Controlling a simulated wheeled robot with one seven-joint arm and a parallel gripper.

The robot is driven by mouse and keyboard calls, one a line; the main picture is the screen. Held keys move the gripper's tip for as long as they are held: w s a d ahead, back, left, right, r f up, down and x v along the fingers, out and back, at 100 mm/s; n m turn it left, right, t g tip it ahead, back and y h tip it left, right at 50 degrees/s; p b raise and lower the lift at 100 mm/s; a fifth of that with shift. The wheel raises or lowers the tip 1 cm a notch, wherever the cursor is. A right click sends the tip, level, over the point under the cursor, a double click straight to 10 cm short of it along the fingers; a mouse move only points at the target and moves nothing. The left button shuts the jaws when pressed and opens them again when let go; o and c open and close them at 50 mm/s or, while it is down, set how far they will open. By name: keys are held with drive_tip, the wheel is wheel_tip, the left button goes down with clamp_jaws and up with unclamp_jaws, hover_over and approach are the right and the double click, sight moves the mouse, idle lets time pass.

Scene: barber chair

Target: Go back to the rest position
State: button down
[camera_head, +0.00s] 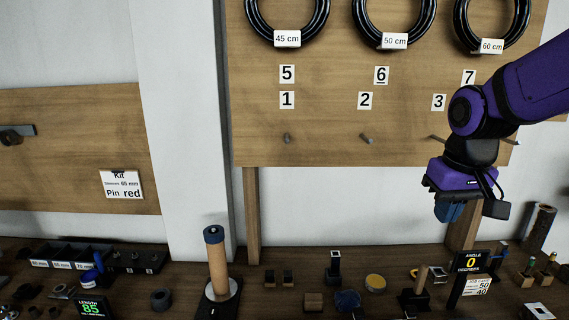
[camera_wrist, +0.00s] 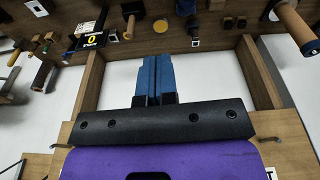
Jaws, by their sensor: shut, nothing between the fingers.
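My gripper (camera_head: 449,211) hangs at the end of my purple arm on the right of the head view, above the bench and in front of the wooden pegboard. Its blue fingers point down. In the wrist view the two blue fingers (camera_wrist: 155,78) lie side by side, touching, with nothing held between them. The gripper is apart from the bench and the objects on it.
The workbench (camera_head: 260,303) holds several small parts, a wooden cylinder (camera_head: 217,265) on a stand and an angle display (camera_head: 471,262). The pegboard (camera_head: 330,130) has numbered pegs and black hoops (camera_head: 394,41). A white pillar (camera_head: 180,120) stands at left. Open air surrounds the gripper's left side.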

drive_tip(key=s+d+r+t, duration=0.1)
drive_tip(key=s+r, duration=0.1)
drive_tip(key=s, duration=0.5)
drive_tip(key=s+d+r+t, duration=0.1)
drive_tip(key=s+r+t, duration=0.1)
drive_tip(key=s, duration=0.5)
drive_tip(key=shift+s+r+m, duration=0.15)
drive_tip(key=shift+r+m, duration=0.15)
drive_tip(key=shift+r, duration=0.4)
